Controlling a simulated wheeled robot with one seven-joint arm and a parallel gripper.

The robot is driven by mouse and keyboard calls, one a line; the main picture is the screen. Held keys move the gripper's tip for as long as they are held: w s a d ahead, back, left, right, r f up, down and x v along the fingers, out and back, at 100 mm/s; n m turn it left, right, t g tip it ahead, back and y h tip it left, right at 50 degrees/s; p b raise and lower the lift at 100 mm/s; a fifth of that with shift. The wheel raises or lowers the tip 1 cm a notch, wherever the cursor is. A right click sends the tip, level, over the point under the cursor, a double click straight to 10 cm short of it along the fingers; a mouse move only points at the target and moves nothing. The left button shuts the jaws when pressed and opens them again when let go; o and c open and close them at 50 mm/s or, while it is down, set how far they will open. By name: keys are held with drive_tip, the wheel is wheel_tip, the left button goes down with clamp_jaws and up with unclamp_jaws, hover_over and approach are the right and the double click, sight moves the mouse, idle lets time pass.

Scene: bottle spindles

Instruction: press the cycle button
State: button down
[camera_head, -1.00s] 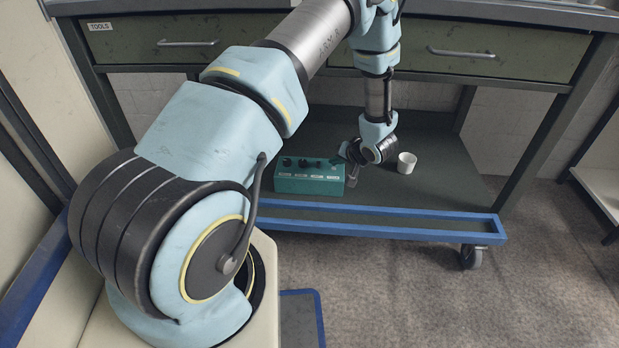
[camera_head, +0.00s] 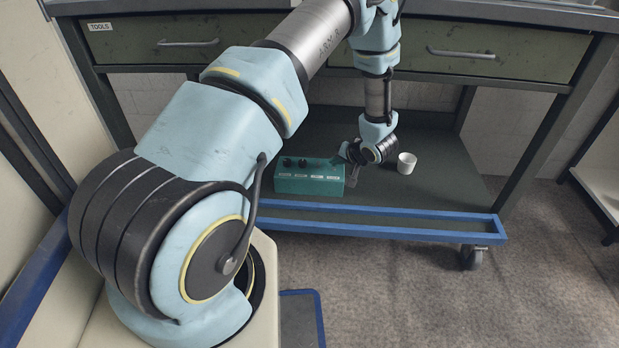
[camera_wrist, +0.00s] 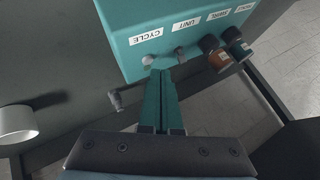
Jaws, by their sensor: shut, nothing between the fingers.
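A teal control box (camera_head: 309,186) stands on the cart's lower shelf. Its face fills the top of the wrist view (camera_wrist: 120,30), with labels CYCLE and UNIT readable. The pale round cycle button (camera_wrist: 148,60) sits by the CYCLE label. A small metal switch (camera_wrist: 179,52) sits by UNIT, and two dark knobs (camera_wrist: 221,48) are further right. My gripper (camera_wrist: 160,72) is shut and empty, its teal fingertips close to the cycle button and partly between it and the switch. I cannot tell whether they touch. In the head view, my gripper (camera_head: 352,172) is at the box's right end.
A white cup (camera_head: 406,163) stands on the shelf (camera_head: 440,185) right of my gripper; it shows at the wrist view's left edge (camera_wrist: 17,123). A blue rail (camera_head: 380,229) runs along the shelf's front. Drawers (camera_head: 500,52) are above.

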sight(335, 172)
drive_tip(key=shift+f, duration=0.2)
idle(0.5)
drive_tip(key=shift+f, duration=0.35)
idle(0.4)
drive_tip(key=shift+p, duration=0.3)
drive_tip(key=shift+r+p, duration=0.6)
drive_tip(key=shift+p, duration=0.1)
drive_tip(key=shift+r, duration=0.1)
wheel_tip(335, 172, up, 6)
drive_tip(key=p, duration=0.5)
drive_tip(key=shift+p, duration=0.4)
